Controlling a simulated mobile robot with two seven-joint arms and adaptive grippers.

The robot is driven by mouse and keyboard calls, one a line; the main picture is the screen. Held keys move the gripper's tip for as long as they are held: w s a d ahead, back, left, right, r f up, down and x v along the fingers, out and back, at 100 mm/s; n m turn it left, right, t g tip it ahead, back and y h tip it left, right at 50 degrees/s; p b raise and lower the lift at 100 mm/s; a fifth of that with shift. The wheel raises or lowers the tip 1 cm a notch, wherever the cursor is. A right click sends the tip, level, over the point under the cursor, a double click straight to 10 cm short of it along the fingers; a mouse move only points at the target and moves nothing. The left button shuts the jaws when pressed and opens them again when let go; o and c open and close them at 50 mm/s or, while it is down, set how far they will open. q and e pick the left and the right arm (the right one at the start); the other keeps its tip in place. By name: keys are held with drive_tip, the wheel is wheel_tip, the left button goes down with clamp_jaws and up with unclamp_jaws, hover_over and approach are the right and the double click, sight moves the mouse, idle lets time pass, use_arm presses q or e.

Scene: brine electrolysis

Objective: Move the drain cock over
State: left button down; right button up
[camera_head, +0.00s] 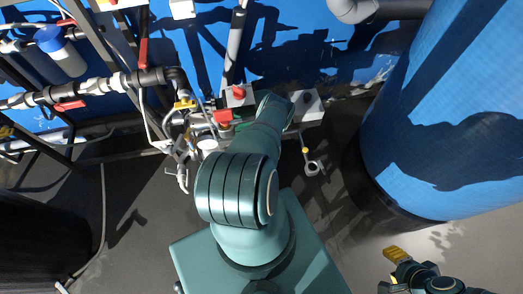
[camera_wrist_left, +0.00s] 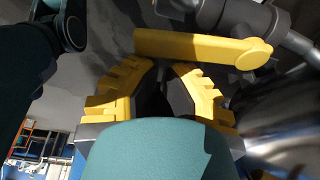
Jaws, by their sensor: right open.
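A yellow lever (camera_wrist_left: 200,47), which looks like the drain cock's handle, lies across the left wrist view on grey pipework (camera_wrist_left: 238,18). My left gripper (camera_wrist_left: 168,72) points at it with its yellow-padded fingers apart. The lever crosses just beyond the fingertips, and I cannot tell whether they touch it. In the head view my own left arm hides most of this gripper. A small yellow part (camera_head: 184,104) shows on the pipes left of the arm; I cannot tell if it is the same lever. My right gripper (camera_head: 397,268) is open and empty at the lower right.
A large blue tank (camera_head: 450,120) fills the right side. Pipes with red-handled valves (camera_head: 70,105) run along the blue wall at the left.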

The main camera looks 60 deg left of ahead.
use_arm(q)
drive_tip(key=shift+s+d, duration=0.1)
drive_tip(key=shift+s, duration=0.45)
drive_tip(key=shift+d, duration=0.1)
idle(0.4)
